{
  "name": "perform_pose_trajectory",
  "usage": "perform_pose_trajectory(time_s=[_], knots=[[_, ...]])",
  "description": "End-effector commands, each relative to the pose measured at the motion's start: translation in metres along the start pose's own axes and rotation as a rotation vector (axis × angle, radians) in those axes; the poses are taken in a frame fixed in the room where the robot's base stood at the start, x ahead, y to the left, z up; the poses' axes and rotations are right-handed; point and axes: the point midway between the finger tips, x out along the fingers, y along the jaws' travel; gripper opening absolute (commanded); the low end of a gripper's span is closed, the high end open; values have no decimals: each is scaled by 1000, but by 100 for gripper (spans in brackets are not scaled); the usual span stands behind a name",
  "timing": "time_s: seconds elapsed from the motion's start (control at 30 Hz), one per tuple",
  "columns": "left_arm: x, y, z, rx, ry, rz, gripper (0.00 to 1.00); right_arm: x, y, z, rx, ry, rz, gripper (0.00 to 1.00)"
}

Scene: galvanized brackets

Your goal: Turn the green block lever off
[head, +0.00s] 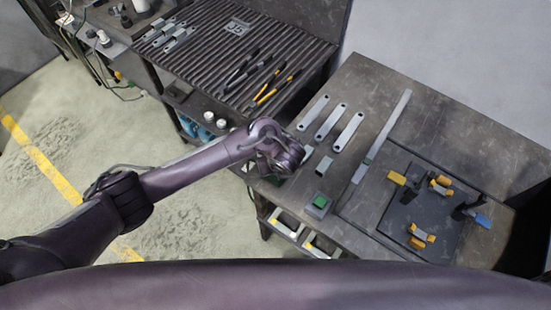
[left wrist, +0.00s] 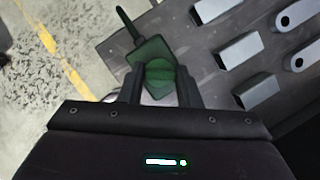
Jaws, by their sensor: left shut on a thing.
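In the left wrist view, a dark green block (left wrist: 148,50) with a thin dark rod (left wrist: 127,22) slanting up from it sits at the table edge. A rounded green piece (left wrist: 160,73) lies between the two fingers of my left gripper (left wrist: 159,88), which is shut on it. In the head view, my left wrist hides the fingertips and most of what they hold. Another small box with a green top (head: 320,201) stands to the right of the wrist in the head view. I cannot tell the lever's exact position. My right gripper is not in view.
Grey blocks (left wrist: 240,50) and flat bars with holes (head: 330,122) lie beside the gripper. A long grey bar (head: 388,132) lies farther right. A dark plate (head: 412,212) carries yellow-orange clamps. A ribbed bench (head: 235,50) with pliers stands behind. Open floor lies left.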

Motion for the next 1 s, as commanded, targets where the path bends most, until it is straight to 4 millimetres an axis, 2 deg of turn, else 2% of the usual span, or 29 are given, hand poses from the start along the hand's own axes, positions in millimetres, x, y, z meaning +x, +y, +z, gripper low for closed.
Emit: perform_pose_trajectory(time_s=[0.03,0.3,0.6,1.0], knots=[[-5,-2,1,-41,2,17,8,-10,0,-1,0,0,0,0],[-2,-3,0,-273,3,112,8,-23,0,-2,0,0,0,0],[0,-4,0,-476,2,196,8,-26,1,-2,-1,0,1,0],[0,-4,2,-597,0,246,8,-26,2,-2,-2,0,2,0]])
